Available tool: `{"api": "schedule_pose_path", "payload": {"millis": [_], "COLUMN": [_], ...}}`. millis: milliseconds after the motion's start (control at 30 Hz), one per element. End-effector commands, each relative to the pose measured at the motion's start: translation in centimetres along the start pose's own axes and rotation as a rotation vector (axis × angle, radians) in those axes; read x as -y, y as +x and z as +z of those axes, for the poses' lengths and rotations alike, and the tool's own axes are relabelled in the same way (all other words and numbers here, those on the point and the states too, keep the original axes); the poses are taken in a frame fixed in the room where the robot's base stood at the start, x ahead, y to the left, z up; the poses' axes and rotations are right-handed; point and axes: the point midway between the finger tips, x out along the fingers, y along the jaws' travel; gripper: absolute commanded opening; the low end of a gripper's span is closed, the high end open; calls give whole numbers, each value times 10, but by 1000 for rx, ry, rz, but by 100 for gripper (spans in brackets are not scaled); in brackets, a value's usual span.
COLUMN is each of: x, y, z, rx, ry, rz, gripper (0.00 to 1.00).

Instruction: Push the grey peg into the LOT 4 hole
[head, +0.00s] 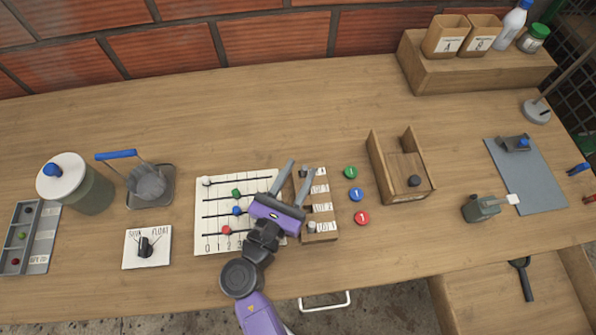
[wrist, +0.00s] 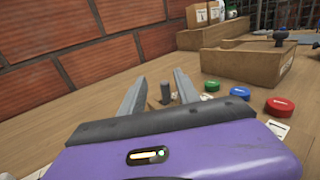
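The wooden lot board (head: 320,237) has a column of white labels on its right; LOT 2 and LOT 1 seem to be the lower ones, the upper ones are too small to read. A light grey peg (head: 312,227) stands at its near end, beside the lowest label. My gripper (head: 300,169) is over the board's far left end, its fingers spread apart. In the wrist view a dark grey upright peg (wrist: 165,90) shows between the open fingers, with a gap on both sides. I cannot tell which hole it is at. My gripper hides part of the board.
A bead board (head: 215,243) lies under my gripper's left side. Green (head: 350,172), blue (head: 356,194) and red (head: 362,218) discs lie right of the lot board. An open wooden box (head: 384,178) stands beyond them. The table behind the board is clear.

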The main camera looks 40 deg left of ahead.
Motion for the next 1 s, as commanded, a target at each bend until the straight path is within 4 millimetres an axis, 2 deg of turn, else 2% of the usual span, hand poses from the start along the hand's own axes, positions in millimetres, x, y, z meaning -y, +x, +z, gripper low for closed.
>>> {"api": "schedule_pose_path", "payload": {"millis": [500, 667, 1000], "x": [0, 0, 0], "y": [-70, -77, -77], "z": [-1, 0, 0], "rx": [-1, 0, 0], "ry": [0, 0, 0], "rz": [1, 1, 0], "gripper": [38, 38, 38]}}
